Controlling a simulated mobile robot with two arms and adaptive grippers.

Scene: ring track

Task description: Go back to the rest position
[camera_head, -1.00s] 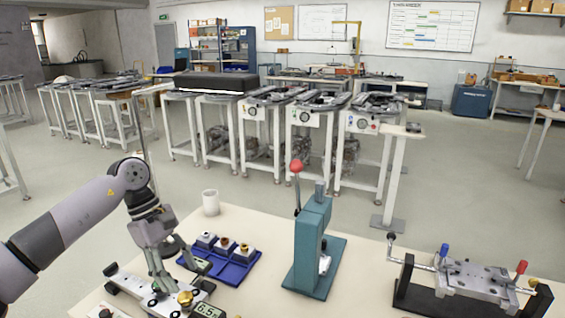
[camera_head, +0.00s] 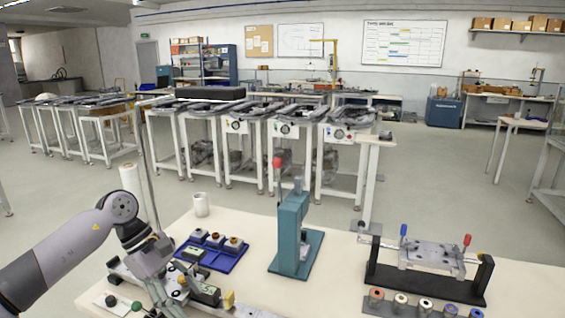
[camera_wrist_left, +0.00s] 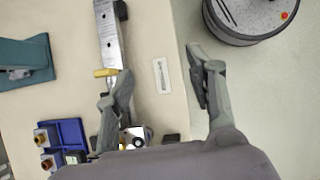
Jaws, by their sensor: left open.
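My left gripper (camera_head: 162,292) reaches down at the lower left of the head view, over or just in front of the rail-like gauge with a small display (camera_head: 207,294). In the left wrist view the gripper (camera_wrist_left: 158,64) has its two fingers spread wide with nothing between them. My right gripper is not in view.
A blue tray (camera_head: 235,262) holding small ring blocks, a white cup (camera_head: 201,205), a teal press (camera_head: 291,235) and a clamp fixture (camera_head: 432,258) stand on the table. Several rings line the front right. A round grey top (camera_wrist_left: 250,22) stands beyond the table edge.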

